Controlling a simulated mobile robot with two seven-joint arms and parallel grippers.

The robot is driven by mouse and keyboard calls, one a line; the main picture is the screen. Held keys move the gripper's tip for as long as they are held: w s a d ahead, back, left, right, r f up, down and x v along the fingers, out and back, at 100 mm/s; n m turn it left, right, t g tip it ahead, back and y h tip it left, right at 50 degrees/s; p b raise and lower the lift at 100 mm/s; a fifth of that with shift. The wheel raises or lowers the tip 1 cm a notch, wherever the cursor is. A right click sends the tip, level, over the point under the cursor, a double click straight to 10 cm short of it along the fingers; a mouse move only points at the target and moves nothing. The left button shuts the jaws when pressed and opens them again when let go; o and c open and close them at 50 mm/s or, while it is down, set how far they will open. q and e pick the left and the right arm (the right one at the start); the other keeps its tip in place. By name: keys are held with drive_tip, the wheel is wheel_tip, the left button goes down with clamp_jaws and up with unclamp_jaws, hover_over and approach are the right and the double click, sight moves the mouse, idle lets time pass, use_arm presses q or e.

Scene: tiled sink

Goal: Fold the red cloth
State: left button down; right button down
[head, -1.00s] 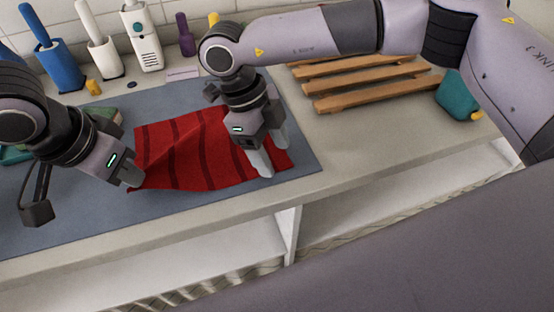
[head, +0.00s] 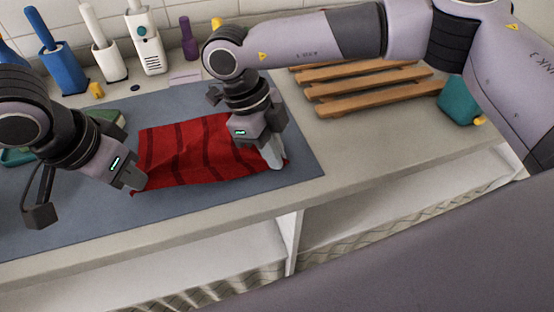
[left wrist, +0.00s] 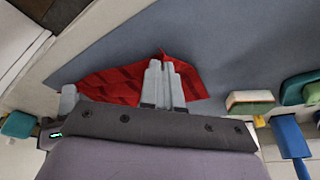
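The red cloth (head: 185,152) with darker stripes lies spread and rumpled on the blue-grey mat (head: 165,208). My left gripper (head: 134,184) is at its near left corner. In the left wrist view, the left gripper's fingers (left wrist: 162,82) are close together with a pinched peak of the cloth (left wrist: 110,84) between their tips. My right gripper (head: 273,160) points down at the cloth's right end, its fingers brought together on the near right part. The right fingertips partly hide the cloth there, so the exact grip is hard to see.
A slatted wooden rack (head: 365,92) and a teal object (head: 458,102) stand at the right. Brushes and a white dispenser (head: 147,42) line the back wall. A sponge (left wrist: 250,101) shows in the left wrist view. The counter's front edge is close by.

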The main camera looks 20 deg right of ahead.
use_arm(q)
drive_tip(key=shift+a, duration=0.1)
use_arm(e)
wheel_tip(320, 180, up, 5)
drive_tip(key=shift+f, duration=0.15)
